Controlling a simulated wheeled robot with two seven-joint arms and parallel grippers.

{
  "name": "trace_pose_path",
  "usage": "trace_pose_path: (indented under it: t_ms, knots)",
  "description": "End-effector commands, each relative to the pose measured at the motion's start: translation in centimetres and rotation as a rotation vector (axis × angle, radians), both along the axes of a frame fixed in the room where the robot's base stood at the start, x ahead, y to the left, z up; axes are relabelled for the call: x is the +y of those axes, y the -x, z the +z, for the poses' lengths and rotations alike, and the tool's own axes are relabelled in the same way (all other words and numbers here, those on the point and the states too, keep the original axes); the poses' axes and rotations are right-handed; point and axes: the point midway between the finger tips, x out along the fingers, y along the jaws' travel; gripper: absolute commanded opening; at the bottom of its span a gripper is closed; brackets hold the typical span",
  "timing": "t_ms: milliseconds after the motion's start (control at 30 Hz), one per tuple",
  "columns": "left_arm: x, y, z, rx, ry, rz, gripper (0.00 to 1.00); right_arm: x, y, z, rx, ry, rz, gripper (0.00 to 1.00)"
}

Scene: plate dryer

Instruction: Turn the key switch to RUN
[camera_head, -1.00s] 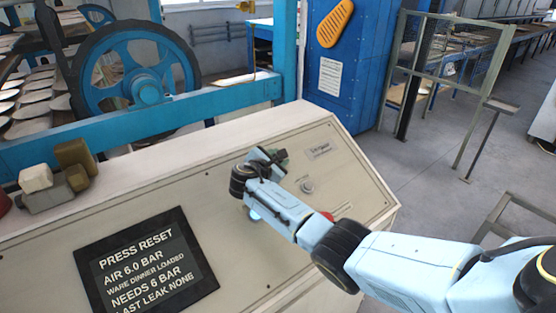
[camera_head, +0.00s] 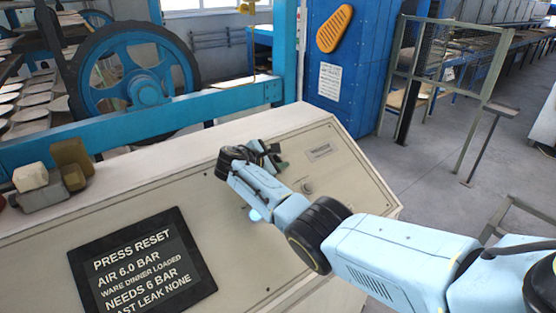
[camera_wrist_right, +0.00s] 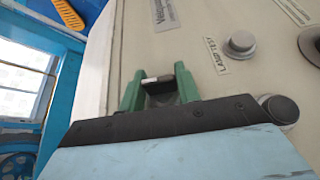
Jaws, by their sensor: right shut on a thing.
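My right gripper (camera_head: 274,160) is at the upper part of the sloped beige control panel (camera_head: 352,190), with its arm coming in from the right. In the right wrist view its green fingers (camera_wrist_right: 160,88) are closed around a small dark piece with a pale end, the key of the key switch (camera_wrist_right: 157,82). The fingers and wrist hide most of the switch, and I cannot read its position marks. In the head view the key is hidden by the gripper. My left gripper is not in view.
A lamp-test button (camera_wrist_right: 241,43) with its label is beside the gripper. A dark screen (camera_head: 142,262) reads PRESS RESET and NEEDS 6 BAR. Small blocks (camera_head: 50,185) lie at the panel's left. A blue frame with a handwheel (camera_head: 135,75) stands behind.

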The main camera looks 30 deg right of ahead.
Motion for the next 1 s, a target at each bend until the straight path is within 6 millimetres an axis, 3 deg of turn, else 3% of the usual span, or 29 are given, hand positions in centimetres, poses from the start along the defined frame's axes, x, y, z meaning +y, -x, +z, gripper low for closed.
trace_pose_path:
  t_ms: [67, 100, 233, 667, 1000]
  knots:
    - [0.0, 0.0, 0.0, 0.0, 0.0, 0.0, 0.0, 0.0, 0.0, 0.0, 0.001, -0.001, -0.002, 0.1]
    - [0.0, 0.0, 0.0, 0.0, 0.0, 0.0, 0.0, 0.0, 0.0, 0.0, 0.0, 0.0, -0.001, 0.37]
    - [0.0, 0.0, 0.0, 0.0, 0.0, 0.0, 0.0, -0.1, 0.0, 0.0, 0.0, 0.0, -0.001, 0.54]
    - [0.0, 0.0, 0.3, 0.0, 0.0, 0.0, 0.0, 0.9, 0.2, 0.4, 0.0, 0.0, 0.002, 0.55]
    - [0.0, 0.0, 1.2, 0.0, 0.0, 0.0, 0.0, 7.2, 2.3, 3.2, -0.001, -0.001, 0.004, 0.55]
